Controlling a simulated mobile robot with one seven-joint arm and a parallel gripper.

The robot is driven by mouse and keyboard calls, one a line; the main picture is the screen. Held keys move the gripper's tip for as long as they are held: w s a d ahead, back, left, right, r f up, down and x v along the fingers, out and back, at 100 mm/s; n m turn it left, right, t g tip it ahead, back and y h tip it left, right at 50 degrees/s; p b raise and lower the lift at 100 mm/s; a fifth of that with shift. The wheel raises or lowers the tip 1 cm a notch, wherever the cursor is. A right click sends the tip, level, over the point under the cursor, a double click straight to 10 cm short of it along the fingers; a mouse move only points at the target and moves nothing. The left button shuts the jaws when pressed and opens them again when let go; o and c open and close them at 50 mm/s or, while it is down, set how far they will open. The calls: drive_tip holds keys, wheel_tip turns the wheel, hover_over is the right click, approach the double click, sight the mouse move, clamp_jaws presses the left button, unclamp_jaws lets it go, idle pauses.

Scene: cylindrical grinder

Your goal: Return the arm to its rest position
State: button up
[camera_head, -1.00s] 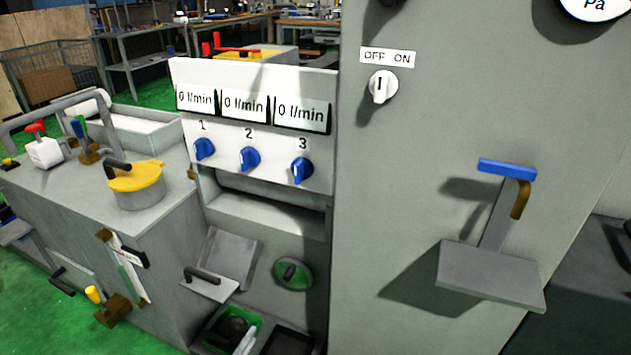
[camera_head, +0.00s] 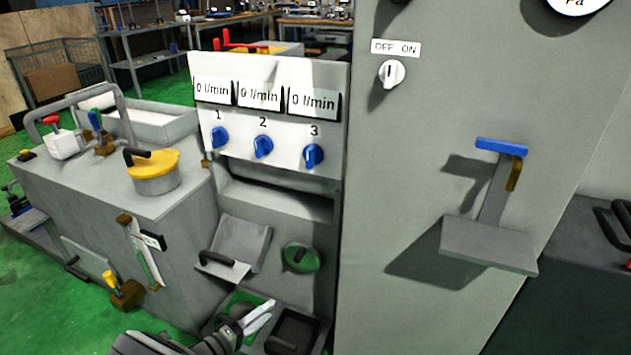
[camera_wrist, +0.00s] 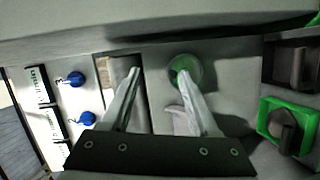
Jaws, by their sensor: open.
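My gripper (camera_head: 265,312) shows low in the head view, at the end of my dark arm, in front of the green-lined bin at the base of the machine. In the wrist view its two pale fingers (camera_wrist: 160,76) are spread apart with nothing between them. They point toward the grey machine front, with a round green knob (camera_wrist: 185,72) behind the fingertips. The same green knob (camera_head: 301,257) shows above and right of my gripper in the head view. Most of my arm is out of view.
A flow panel (camera_head: 268,125) with three blue knobs stands above. A tall grey cabinet (camera_head: 400,180) with a jutting shelf (camera_head: 488,244) is at right. A grey tank (camera_head: 130,200) with a yellow-lidded pot (camera_head: 152,172) is at left. Green floor (camera_head: 50,300) is open at lower left.

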drive_tip(key=s+d+r+m+g+y, duration=0.1)
drive_tip(key=d+r+m+g+y, duration=0.15)
drive_tip(key=d+r+g, duration=0.6)
drive_tip(key=s+d+r+m+g+y, duration=0.1)
drive_tip(key=s+d+r+m+g, duration=0.2)
drive_tip(key=d+r, duration=0.9)
drive_tip(key=s+d+r+m+t+y, duration=0.1)
drive_tip(key=s+d+r+t+y, duration=0.15)
drive_tip(key=s+r, duration=0.65)
drive_tip(key=s+d+r+m+t+y, duration=0.2)
drive_tip(key=s+d+r+y, duration=0.2)
drive_tip(key=s+r, duration=0.45)
wheel_tip(320, 180, up, 19)
drive_tip(key=p, duration=1.8)
drive_tip(key=shift+w+f+p, duration=0.2)
drive_tip(key=shift+p, duration=0.15)
drive_tip(key=shift+n, duration=0.25)
drive_tip(key=shift+c, duration=0.2)
